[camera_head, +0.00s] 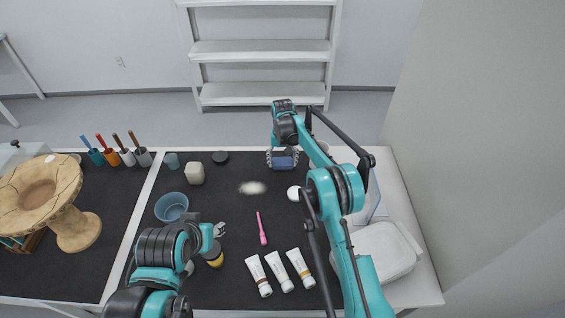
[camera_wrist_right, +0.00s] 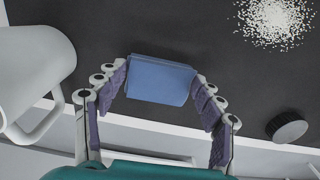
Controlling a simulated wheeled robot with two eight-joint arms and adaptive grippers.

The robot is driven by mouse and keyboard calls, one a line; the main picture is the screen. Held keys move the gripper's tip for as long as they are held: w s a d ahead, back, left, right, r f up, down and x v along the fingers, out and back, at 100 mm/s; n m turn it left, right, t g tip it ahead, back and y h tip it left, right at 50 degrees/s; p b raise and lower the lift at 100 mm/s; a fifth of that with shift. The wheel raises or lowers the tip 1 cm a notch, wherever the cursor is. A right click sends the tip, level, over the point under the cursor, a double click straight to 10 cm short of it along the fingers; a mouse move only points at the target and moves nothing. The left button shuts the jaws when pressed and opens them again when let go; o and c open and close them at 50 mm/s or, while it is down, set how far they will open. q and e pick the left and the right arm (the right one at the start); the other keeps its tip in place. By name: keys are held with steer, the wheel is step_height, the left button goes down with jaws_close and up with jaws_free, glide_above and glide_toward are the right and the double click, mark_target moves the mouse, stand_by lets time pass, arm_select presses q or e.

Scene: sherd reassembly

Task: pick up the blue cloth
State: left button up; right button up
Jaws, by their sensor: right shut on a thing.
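The blue cloth (camera_head: 283,163) is a small folded block near the back edge of the dark mat. My right gripper (camera_head: 283,154) is shut on it. In the right wrist view the cloth (camera_wrist_right: 160,80) sits between the tips of my right gripper's purple-padded fingers (camera_wrist_right: 160,88). I cannot tell whether the cloth touches the mat. My left gripper (camera_head: 218,229) is low in the head view, near the front of the mat and away from the cloth; its jaws are too small to read.
A pale crumb pile (camera_head: 252,188) lies left of the cloth. A white mug (camera_wrist_right: 35,75) stands close beside my right gripper. A pink tool (camera_head: 261,230), white tubes (camera_head: 279,271), a blue bowl (camera_head: 171,207) and a pale block (camera_head: 194,173) are on the mat.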

mark_target(283, 164)
steer(key=r, duration=0.1)
steer(key=r+p, duration=0.1)
steer(key=r, duration=0.2)
steer(key=shift+s+r+p, duration=0.15)
steer(key=shift+s+p, duration=0.1)
steer(key=shift+p, duration=0.15)
steer(key=s+d+r+p, duration=0.2)
steer(key=s+r, duration=0.4)
steer(key=s, duration=0.5)
steer(key=shift+d+p, duration=0.4)
steer(key=shift+p, duration=0.1)
steer(key=o, duration=0.5)
steer(key=c, duration=0.5)
steer(key=shift+w, duration=0.1)
